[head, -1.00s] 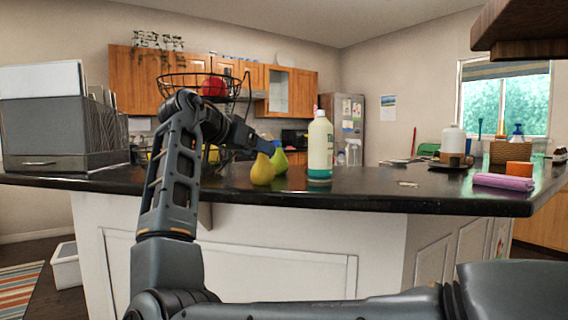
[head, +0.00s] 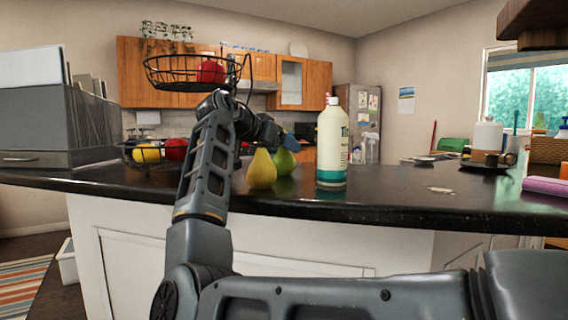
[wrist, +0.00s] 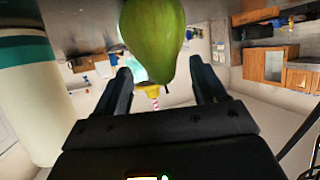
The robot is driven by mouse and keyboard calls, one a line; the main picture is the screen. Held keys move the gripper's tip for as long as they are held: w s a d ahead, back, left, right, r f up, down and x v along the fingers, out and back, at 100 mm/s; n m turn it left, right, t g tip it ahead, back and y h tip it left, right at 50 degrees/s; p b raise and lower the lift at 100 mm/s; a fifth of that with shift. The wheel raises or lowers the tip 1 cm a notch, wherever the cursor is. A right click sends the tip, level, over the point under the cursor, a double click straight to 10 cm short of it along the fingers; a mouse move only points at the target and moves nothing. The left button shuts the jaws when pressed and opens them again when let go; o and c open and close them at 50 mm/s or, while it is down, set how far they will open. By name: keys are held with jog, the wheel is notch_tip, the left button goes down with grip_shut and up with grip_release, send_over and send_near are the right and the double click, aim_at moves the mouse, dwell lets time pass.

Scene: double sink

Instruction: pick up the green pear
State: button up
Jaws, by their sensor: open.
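The green pear (head: 284,161) stands on the dark counter, just behind and right of a yellow pear (head: 262,169), which partly covers it. In the wrist view the green pear (wrist: 155,38) hangs from the top of the picture, large and close, with its lower end between the fingertips. My gripper (wrist: 160,70) is open, one finger on each side of that end, with gaps visible. In the head view my gripper (head: 288,143) is mostly hidden by my arm and shows only near the green pear's top.
A white-and-teal bottle (head: 332,145) stands close right of the pears; it also fills the left of the wrist view (wrist: 30,100). A wire fruit basket (head: 165,72) is behind my arm.

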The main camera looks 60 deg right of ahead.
jog(key=shift+x, duration=1.55)
jog(key=shift+w+f, duration=0.1)
jog(key=c, duration=1.1)
